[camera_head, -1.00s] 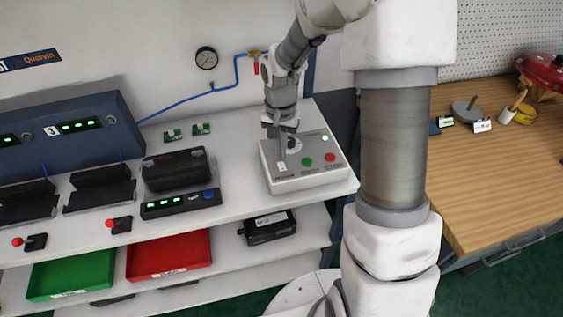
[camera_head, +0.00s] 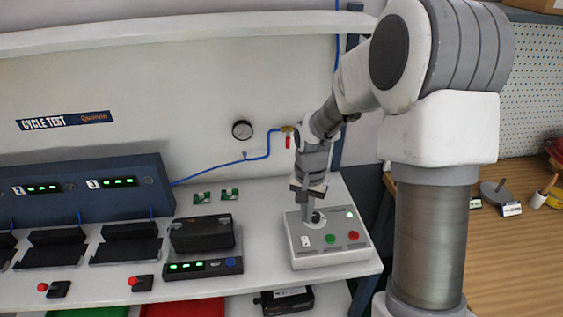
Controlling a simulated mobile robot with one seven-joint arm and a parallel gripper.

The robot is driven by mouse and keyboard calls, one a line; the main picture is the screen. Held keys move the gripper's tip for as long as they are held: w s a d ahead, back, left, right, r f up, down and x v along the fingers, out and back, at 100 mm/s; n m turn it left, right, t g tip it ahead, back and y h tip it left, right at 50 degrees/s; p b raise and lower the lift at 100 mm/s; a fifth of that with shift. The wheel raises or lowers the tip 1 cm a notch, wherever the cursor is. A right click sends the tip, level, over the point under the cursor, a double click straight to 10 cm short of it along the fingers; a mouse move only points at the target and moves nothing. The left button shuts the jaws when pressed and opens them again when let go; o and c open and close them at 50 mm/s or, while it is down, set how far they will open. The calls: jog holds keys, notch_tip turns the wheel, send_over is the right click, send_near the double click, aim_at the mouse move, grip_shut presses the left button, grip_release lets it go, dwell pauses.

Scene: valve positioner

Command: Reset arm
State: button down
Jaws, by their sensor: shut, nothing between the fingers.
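My gripper (camera_head: 309,221) hangs at the end of my arm over the grey control box (camera_head: 330,252) on the white bench. Its fingers are shut and empty, pointing down beside a round dark knob (camera_head: 318,217) on the box's top. I cannot tell whether they touch the box.
A black device (camera_head: 202,233) sits on a dark unit with green displays left of the box. A blue panel (camera_head: 85,192) stands further left. A shelf (camera_head: 180,30) runs along the wall above. A wooden table (camera_head: 515,250) is right.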

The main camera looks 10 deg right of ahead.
jog(key=shift+r, duration=0.1)
jog(key=s+r+n+t, duration=0.5)
jog(key=s+r+n, duration=0.1)
jog(key=s+r, duration=1.4)
jog(key=shift+s+r+t, duration=0.15)
jog(key=shift+s+t, duration=0.1)
jog(key=shift+t, duration=0.05)
